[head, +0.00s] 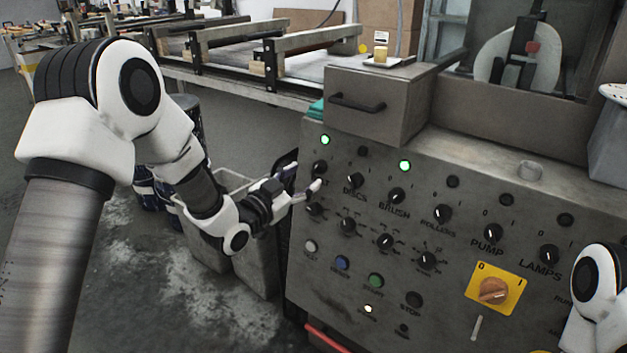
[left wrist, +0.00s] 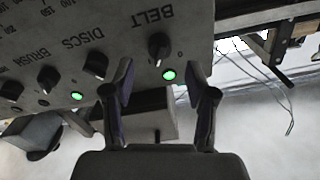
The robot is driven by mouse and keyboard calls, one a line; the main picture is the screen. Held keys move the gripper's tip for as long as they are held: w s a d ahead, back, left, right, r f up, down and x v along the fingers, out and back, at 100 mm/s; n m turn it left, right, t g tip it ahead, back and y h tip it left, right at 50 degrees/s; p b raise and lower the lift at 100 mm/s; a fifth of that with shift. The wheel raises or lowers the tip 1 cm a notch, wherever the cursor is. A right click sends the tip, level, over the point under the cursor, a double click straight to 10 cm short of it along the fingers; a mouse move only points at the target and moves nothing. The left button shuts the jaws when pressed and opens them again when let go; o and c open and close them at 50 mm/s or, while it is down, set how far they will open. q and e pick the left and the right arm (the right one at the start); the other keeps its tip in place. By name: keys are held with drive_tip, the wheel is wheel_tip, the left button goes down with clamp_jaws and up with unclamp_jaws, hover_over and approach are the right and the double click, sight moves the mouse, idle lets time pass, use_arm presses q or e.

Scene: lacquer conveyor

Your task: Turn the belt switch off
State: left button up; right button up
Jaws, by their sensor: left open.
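The belt switch (head: 320,167) is a small black knob at the upper left of the grey control panel (head: 335,285). In the left wrist view the belt knob (left wrist: 158,46) sits by the upside-down BELT label, with a "0" mark beside it. The green belt lamp (head: 325,139) is lit; it also shows in the left wrist view (left wrist: 169,75). My left gripper (head: 304,177) is open and empty in front of the panel's left edge. In the left wrist view its fingertips (left wrist: 159,68) appear on either side of the knob; contact cannot be told.
The discs knob (head: 355,180) and brush knob (head: 396,195) are close to the right. The brush lamp (head: 404,165) is lit green. A grey box with a handle (head: 380,100) stands on the panel top. A grey bin (head: 258,270) stands below my left forearm.

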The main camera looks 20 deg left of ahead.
sight(315, 170)
use_arm(q)
drive_tip(key=x, duration=0.4)
drive_tip(key=shift+w+d, duration=0.1)
drive_tip(key=shift+w, duration=0.2)
clamp_jaws()
drive_tip(key=shift+n, duration=0.3)
drive_tip(key=n+p, duration=0.2)
drive_tip(key=n, duration=0.1)
drive_tip(key=n+y+p, duration=0.1)
drive_tip(key=n, duration=0.2)
drive_tip(key=shift+d+r+y+p, duration=0.1)
drive_tip(key=shift+r+y+p, duration=0.05)
drive_tip(key=shift+y+p, duration=0.2)
drive_tip(key=n+y+p, duration=0.1)
drive_tip(key=n+p, duration=0.1)
drive_tip(key=n, duration=0.2)
drive_tip(key=shift+n+p, duration=0.9)
drive_tip(key=shift+n, duration=0.4)
